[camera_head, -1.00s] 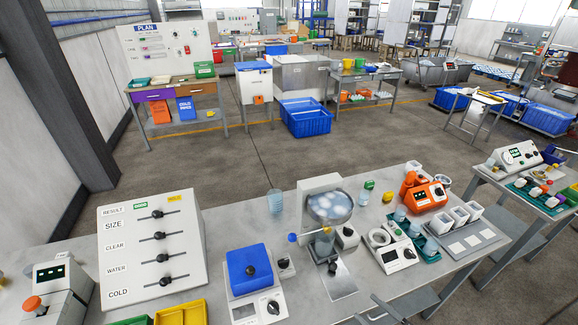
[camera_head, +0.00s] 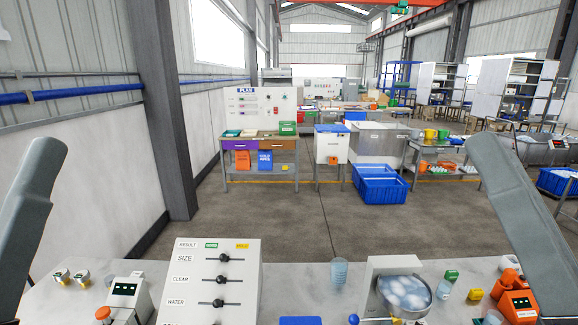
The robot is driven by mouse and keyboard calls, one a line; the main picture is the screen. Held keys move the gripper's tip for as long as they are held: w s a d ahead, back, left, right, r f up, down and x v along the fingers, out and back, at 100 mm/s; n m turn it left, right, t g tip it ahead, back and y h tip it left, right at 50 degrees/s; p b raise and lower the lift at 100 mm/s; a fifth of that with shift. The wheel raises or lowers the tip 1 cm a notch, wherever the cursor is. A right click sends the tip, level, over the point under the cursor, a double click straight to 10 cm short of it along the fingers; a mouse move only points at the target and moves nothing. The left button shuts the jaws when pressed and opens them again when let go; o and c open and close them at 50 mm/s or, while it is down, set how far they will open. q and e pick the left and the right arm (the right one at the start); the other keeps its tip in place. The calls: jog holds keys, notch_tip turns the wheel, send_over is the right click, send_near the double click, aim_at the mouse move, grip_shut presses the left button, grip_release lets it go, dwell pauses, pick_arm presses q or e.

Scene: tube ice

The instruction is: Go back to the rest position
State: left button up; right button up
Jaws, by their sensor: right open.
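A grey part of my right arm (camera_head: 520,225) stands tall at the right side, leaning with its top toward the left. The jaws of my right gripper are open, but its fingertips cannot be picked out against the bench. A grey part of my left arm (camera_head: 28,215) stands at the left edge, and no left gripper shows. Neither arm part is seen to carry anything. The work bench (camera_head: 325,303) runs along the bottom of the view, with its front cut off.
A white slider panel (camera_head: 212,285), a clear cup (camera_head: 338,272), a round ice dish (camera_head: 405,292) and an orange device (camera_head: 517,303) stand on the bench. Beyond it the floor (camera_head: 290,230) is clear up to blue bins (camera_head: 383,190) and a plan board (camera_head: 262,110).

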jog(key=s+d+r+n+h+p, duration=0.1)
jog(key=r+h+p, duration=0.1)
jog(key=r+p, duration=0.9)
jog(key=s+d+r+n+t+h+p, duration=0.1)
jog(key=d+r+n+h+p, duration=0.1)
jog(key=r+p, duration=0.9)
jog(key=shift+r, duration=0.35)
